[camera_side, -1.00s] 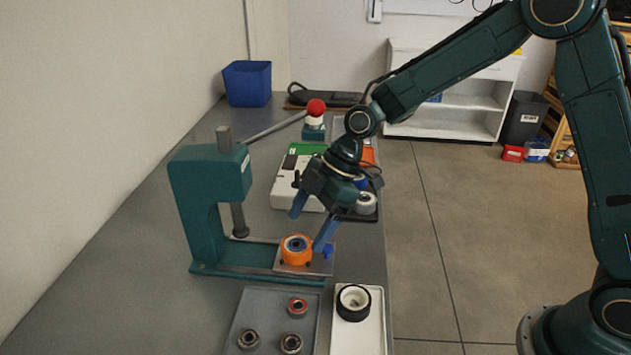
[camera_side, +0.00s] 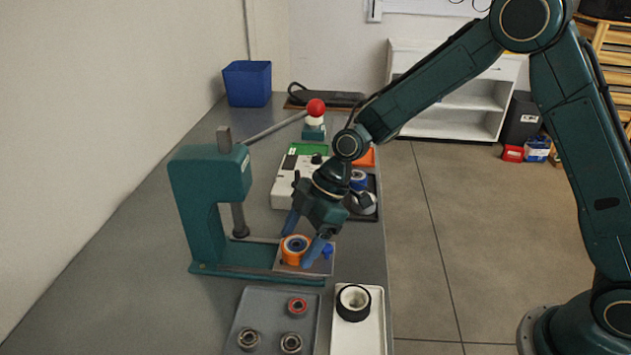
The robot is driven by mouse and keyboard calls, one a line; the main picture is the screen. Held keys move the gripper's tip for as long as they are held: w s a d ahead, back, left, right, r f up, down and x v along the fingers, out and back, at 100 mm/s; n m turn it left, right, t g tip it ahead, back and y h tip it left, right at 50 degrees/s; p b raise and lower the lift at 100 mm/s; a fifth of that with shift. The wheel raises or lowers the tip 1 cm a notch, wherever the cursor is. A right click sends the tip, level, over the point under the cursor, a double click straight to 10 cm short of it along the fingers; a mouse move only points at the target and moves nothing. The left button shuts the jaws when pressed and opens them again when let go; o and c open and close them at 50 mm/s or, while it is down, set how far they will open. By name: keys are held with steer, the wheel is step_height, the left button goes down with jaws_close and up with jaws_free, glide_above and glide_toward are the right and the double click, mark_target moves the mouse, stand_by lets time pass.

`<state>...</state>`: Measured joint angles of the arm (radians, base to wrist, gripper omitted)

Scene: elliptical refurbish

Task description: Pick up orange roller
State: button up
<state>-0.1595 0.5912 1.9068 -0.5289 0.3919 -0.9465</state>
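The orange roller (camera_side: 293,257) with a blue and dark centre stands upright on the metal plate at the base of the green press (camera_side: 207,215). My gripper (camera_side: 296,250) is lowered over it from above right. Its two blue fingers are spread, one behind the roller and one at its front right. The fingers look open; whether either touches the roller cannot be told. The near finger hides part of the roller's right side.
In front lie a grey tray (camera_side: 257,311) with several bearings and a white tray (camera_side: 358,338) with a black-and-white roller. Behind are a light device (camera_side: 285,190) and a blue bin (camera_side: 247,83).

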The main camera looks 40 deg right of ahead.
steer(key=c, duration=0.8)
steer(key=shift+r, duration=0.2)
steer(key=shift+r, duration=1.45)
steer(key=shift+d+r, duration=0.2)
steer(key=s+d, duration=0.1)
steer(key=d, duration=0.4)
steer(key=s+d, duration=0.1)
steer(key=d, duration=0.5)
steer(key=s+d, duration=0.1)
steer(key=d, duration=0.5)
steer(key=shift+s+d+f, duration=0.1)
steer(key=shift+s+d, duration=0.05)
steer(key=shift+s, duration=0.1)
